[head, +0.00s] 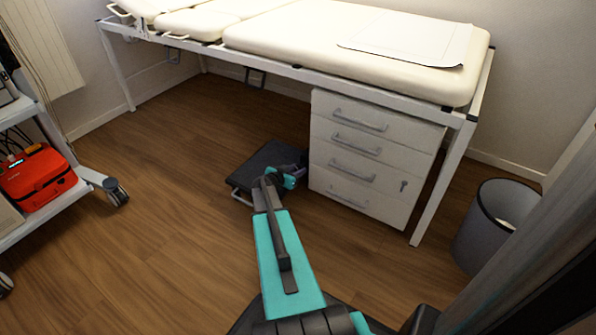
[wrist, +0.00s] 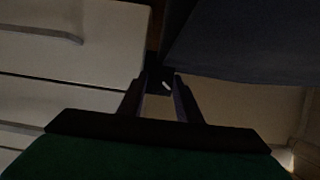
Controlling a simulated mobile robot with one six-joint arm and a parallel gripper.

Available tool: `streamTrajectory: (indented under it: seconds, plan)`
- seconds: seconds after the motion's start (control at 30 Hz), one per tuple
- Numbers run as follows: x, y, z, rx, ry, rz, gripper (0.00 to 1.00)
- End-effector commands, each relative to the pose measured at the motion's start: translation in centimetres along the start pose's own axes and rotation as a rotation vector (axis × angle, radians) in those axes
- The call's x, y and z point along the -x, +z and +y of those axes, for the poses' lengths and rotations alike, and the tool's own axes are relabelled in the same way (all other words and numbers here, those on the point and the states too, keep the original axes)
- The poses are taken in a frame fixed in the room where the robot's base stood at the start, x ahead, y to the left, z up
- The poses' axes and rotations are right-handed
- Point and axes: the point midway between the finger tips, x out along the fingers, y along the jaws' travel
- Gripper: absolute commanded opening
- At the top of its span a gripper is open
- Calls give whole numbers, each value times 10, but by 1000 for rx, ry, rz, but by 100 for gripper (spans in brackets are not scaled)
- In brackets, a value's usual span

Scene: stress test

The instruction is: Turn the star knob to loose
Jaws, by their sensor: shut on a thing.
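My gripper (wrist: 159,88) is shut on a small dark thing with a pale mark, the star knob (wrist: 166,85) as far as I can tell. The wrist view is dim, and the fingers hide most of the knob, so its shape and turn angle cannot be read. In the head view my arm reaches down to a low dark platform (head: 262,163) on the floor, left of the drawer unit. The knob cannot be made out there. A dark grey panel (wrist: 245,40) fills the upper right of the wrist view.
The white drawer unit (head: 375,150) stands close to the right of my gripper. The treatment couch (head: 330,45) spans above, with a white leg (head: 445,185). A bin (head: 490,225) is at right, a trolley with a red case (head: 38,178) at left. Floor at left is clear.

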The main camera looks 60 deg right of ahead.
Motion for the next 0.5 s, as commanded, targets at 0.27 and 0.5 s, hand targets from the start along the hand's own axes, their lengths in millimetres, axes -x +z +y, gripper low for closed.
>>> streamTrajectory:
  seconds: [0.27, 0.5]
  plan:
    - [0, 4, -3, 168, 70, -4, 9]
    - [0, 4, -3, 279, 116, -5, 9]
